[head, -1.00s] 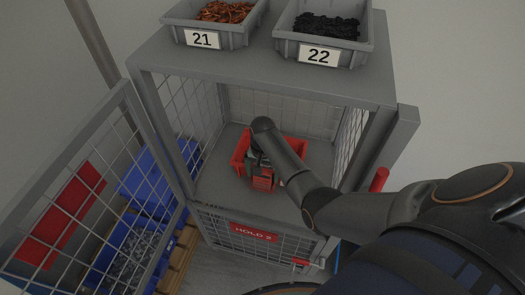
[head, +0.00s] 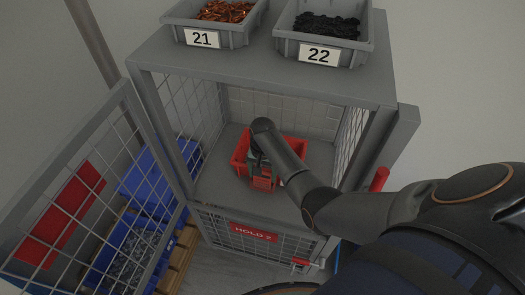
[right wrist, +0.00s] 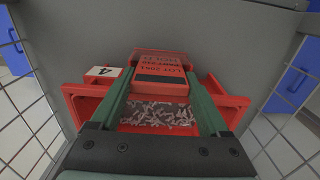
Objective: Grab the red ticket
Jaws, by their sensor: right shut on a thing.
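The red ticket (right wrist: 160,68), with dark print and a black band, is between the two green fingers of my right gripper (right wrist: 160,84) in the right wrist view. The gripper is shut on it. The ticket is at the front of the red bin labelled 4 (right wrist: 88,104), which holds many small pale pieces. In the head view, my right gripper (head: 259,164) reaches down into the open cage at the red bin (head: 240,153), and the red ticket (head: 262,184) shows below it. Whether the ticket touches the bin is unclear. My left gripper is not in view.
The grey wire cage (head: 262,76) surrounds the bin, with its mesh door (head: 118,107) swung open to the left. Grey bins 21 (head: 217,40) and 22 (head: 335,48) stand on top. Blue bins (head: 152,185) are behind the door. Free cage floor lies around the red bin.

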